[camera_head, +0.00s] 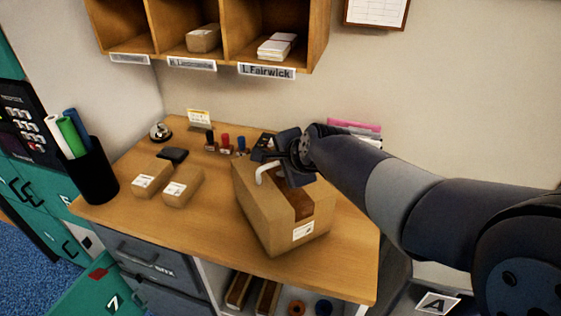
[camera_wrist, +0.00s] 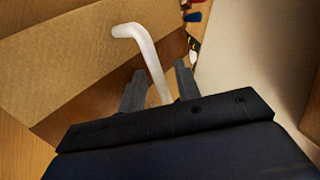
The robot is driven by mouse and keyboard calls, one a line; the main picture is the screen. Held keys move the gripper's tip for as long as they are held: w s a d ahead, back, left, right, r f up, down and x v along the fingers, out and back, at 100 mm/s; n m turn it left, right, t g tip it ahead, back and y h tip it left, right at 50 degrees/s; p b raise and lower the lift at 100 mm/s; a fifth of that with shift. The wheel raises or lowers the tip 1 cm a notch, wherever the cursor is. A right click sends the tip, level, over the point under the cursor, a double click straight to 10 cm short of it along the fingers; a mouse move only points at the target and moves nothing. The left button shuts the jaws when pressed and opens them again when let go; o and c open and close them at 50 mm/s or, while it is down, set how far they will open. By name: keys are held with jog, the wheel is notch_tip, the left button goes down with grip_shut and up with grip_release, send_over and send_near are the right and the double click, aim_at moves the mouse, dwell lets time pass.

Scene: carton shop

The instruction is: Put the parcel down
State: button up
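The parcel, a large brown carton (camera_head: 262,212) with a darker tape band, a white label and a white handle (camera_head: 266,173), appears to rest on the wooden desk (camera_head: 225,258) near its front right. In the wrist view, the carton's side (camera_wrist: 70,65) fills the upper left. My gripper (camera_head: 285,165) is at the carton's top, beside the handle. In the wrist view, the two fingers (camera_wrist: 160,72) are apart. The bent white handle (camera_wrist: 150,60) passes between them with a gap on each side. The handle's lower end is hidden by my gripper.
Two small cartons (camera_head: 151,178) (camera_head: 183,187) lie left on the desk. A bell (camera_head: 160,132), stamps (camera_head: 226,142) and a black pen cup (camera_head: 92,172) stand around the back and left. Wall pigeonholes (camera_head: 265,72) hang above. The desk's front middle strip is bare.

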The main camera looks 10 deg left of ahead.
jog(key=shift+r, duration=0.1)
jog(key=v, duration=1.2)
dwell(0.4)
